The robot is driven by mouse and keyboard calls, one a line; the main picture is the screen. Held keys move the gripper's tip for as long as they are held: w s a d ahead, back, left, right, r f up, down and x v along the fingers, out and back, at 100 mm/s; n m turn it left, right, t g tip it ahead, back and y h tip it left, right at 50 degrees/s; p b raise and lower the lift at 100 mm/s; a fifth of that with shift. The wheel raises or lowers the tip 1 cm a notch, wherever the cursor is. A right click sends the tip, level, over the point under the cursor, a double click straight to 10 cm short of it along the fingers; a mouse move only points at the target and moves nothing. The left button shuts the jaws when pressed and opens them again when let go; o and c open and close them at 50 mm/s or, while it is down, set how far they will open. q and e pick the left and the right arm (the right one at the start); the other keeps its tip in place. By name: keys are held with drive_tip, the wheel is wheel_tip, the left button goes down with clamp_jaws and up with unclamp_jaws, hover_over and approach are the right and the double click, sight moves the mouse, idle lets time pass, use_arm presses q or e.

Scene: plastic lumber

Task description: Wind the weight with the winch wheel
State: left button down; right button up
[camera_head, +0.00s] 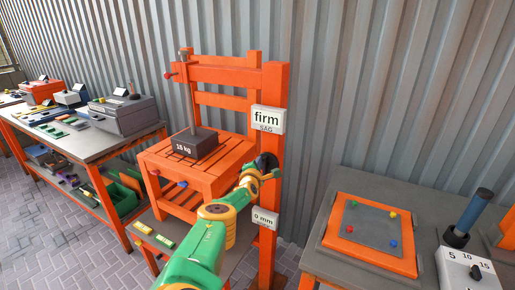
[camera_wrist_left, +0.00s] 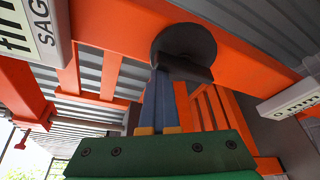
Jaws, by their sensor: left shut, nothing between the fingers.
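The dark winch wheel (camera_head: 266,160) is on the orange post of the frame; in the left wrist view it is a dark grey disc (camera_wrist_left: 186,42) with a flat bar on its face. My left gripper (camera_head: 272,174) is at the wheel, partly hidden by my own wrist. In the left wrist view its narrow blue-grey fingers (camera_wrist_left: 160,72) are together and empty, their tips beside or touching the bar; I cannot tell which. The dark weight (camera_head: 195,144), marked 18 kg, appears to sit on the orange slatted seat (camera_head: 222,172) below a thin upright line.
The post carries a "firm SAG" sign (camera_head: 267,120) and a "0 mm" sign (camera_head: 264,218). A bench (camera_head: 92,146) with boxes is at left. At right, a table (camera_head: 340,265) holds an orange tray (camera_head: 345,240) and a blue-handled tool (camera_head: 475,212). A corrugated wall is behind.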

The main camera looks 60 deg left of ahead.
use_arm(q)
drive_tip(key=shift+w+d+f+m+b, duration=0.15)
drive_tip(key=shift+w+d+m+b, duration=0.15)
drive_tip(key=shift+m, duration=0.3)
use_arm(e)
drive_tip(key=shift+w+d+f, duration=0.15)
drive_tip(key=shift+d+f, duration=0.2)
use_arm(q)
drive_tip(key=shift+d, duration=0.2)
use_arm(e)
drive_tip(key=shift+w+d+f, duration=0.15)
drive_tip(key=shift+d+f, duration=0.05)
drive_tip(key=shift+d, duration=0.2)
idle(1.3)
use_arm(q)
drive_tip(key=shift+r, duration=0.25)
